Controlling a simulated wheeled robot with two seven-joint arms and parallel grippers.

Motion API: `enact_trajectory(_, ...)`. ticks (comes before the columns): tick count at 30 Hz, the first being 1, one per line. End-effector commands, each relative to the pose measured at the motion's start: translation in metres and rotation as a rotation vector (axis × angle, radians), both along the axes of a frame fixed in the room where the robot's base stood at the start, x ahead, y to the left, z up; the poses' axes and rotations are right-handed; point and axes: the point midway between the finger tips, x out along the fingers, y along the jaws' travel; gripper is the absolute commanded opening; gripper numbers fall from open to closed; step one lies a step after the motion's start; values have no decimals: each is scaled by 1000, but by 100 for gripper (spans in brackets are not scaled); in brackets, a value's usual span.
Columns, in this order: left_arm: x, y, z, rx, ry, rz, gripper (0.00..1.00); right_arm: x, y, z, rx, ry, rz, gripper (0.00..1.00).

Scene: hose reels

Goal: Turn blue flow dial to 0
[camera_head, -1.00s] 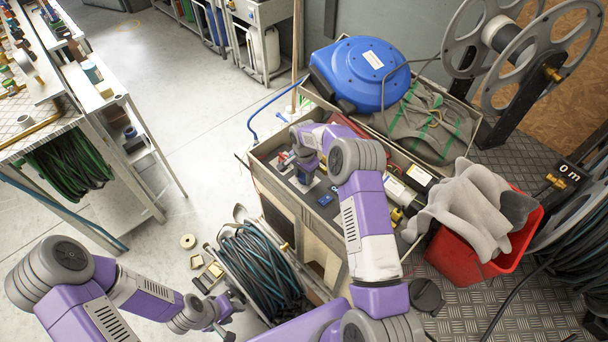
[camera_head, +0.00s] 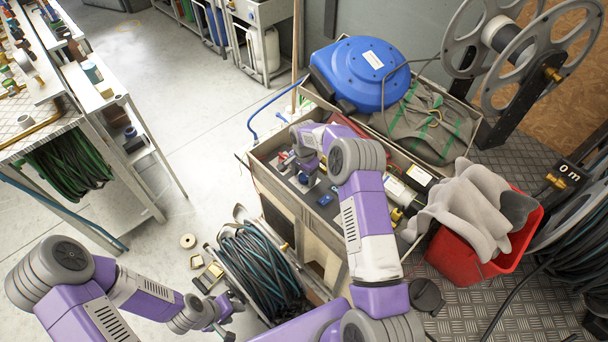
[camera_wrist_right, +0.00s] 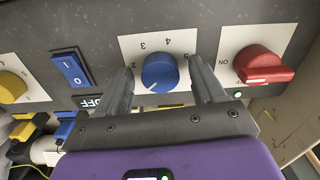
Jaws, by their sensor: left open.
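The blue flow dial (camera_wrist_right: 160,72) is on a white plate on the grey panel in the right wrist view, with numbers 3, 4 and 5 readable around it. A white mark on the dial points down and slightly left; no 0 is readable. My right gripper (camera_wrist_right: 162,66) is open, with one finger on each side of the dial and visible gaps to it. In the head view, my right gripper (camera_head: 303,168) is over the panel box, and the dial cannot be made out. My left gripper (camera_head: 229,318) is open and empty, low beside the hose reel.
A blue rocker switch (camera_wrist_right: 72,70) and a yellow knob (camera_wrist_right: 12,86) are left of the dial, a red knob (camera_wrist_right: 262,66) right. A hose coil (camera_head: 262,270) is in front of the box. A blue reel (camera_head: 360,72) stands behind; a red bucket (camera_head: 477,262) is right.

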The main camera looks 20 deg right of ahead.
Motion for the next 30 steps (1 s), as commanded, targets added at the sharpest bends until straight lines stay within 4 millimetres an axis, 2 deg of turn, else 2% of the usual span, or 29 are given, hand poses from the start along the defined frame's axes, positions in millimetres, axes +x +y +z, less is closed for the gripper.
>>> enact_trajectory(5,0,0,0,0,0,0,43,0,0,2,0,0,0,69)
enact_trajectory(8,0,0,1,0,0,0,43,1,0,11,-1,-3,1,69)
enact_trajectory(15,0,0,6,0,0,0,43,0,0,51,-1,-2,0,69)
enact_trajectory(19,0,0,8,0,0,0,43,0,0,68,-1,-1,0,69)
enact_trajectory(24,0,0,8,0,0,0,43,0,0,76,0,0,0,69)
enact_trajectory(30,0,0,8,0,0,0,43,0,0,76,0,0,0,69)
